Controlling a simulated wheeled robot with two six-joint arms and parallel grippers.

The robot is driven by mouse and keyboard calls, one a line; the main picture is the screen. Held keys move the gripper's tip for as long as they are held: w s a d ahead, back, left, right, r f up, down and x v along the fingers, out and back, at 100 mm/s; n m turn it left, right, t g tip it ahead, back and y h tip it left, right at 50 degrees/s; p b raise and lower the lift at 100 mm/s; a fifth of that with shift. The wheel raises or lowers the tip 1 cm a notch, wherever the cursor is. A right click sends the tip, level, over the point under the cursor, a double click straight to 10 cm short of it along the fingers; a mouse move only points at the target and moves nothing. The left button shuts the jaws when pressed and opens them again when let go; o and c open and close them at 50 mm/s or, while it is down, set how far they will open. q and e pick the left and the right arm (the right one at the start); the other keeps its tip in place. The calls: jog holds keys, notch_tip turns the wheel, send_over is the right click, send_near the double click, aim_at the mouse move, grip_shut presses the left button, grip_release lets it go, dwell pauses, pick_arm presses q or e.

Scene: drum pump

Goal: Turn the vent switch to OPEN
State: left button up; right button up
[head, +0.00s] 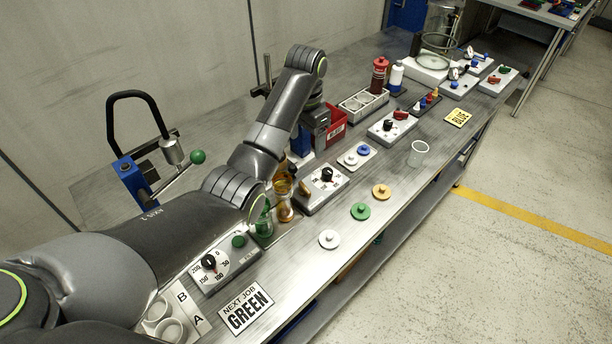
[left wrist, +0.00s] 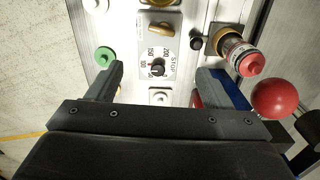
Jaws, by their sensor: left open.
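No vent label is readable in either view, so I cannot tell for certain which control is the vent switch. Switch boxes with red handles stand along the bench: one at mid-bench (head: 396,126) and another at the far right end (head: 497,80). Nearer is a box with a black knob (head: 327,174). My left gripper (head: 316,118) is above the bench, partly hidden by its own arm. In the left wrist view it is open (left wrist: 158,76), with a dial and black knob (left wrist: 157,68) showing between its fingers; contact cannot be told. My right gripper is not in view.
A pump with a green ball lever (head: 198,157) stands behind the arm. A red ball (left wrist: 274,98) shows at right in the wrist view. Loose discs, white (head: 329,239), green (head: 360,211) and amber (head: 381,191), lie along the front edge near a clear cup (head: 418,153).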

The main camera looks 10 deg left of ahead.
pick_arm(q)
notch_tip(320, 180, down, 2)
jog(key=b, duration=0.2)
send_over(304, 187)
notch_tip(304, 187, down, 8)
jog(key=shift+d+f, duration=0.1)
jog(key=shift+f, duration=0.1)
notch_tip(304, 187, down, 6)
jog(key=shift+r, duration=0.25)
jog(key=shift+f, duration=0.5)
jog(key=shift+c, duration=0.4)
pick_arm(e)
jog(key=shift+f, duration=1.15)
